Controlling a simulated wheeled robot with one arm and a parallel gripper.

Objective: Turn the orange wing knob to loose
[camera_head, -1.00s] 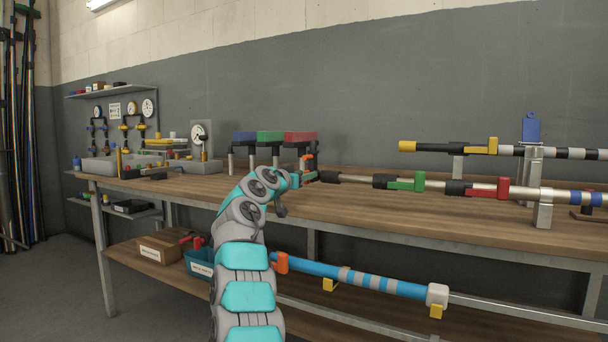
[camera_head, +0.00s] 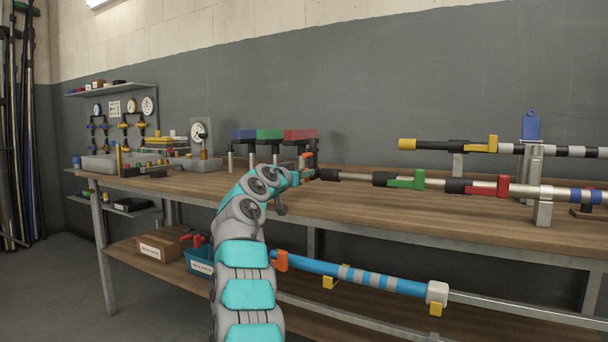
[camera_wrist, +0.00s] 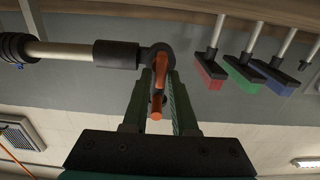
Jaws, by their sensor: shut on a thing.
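The orange wing knob (camera_wrist: 159,75) sits at the black end fitting of a pole in the wrist view. My gripper (camera_wrist: 160,95) is shut on the knob, with one green finger on each side of it. In the head view the orange of the knob (camera_head: 307,157) shows just above my gripper (camera_head: 302,175), which is small and partly hidden by my own wrist. The pole (camera_head: 352,178) lies level above the workbench, with a green clamp (camera_head: 406,180) and a red clamp (camera_head: 491,188) along it.
A second pole with a yellow clamp (camera_head: 480,146) lies further back. A blue pole (camera_head: 350,275) with an orange clamp rests below the bench top (camera_head: 400,210).

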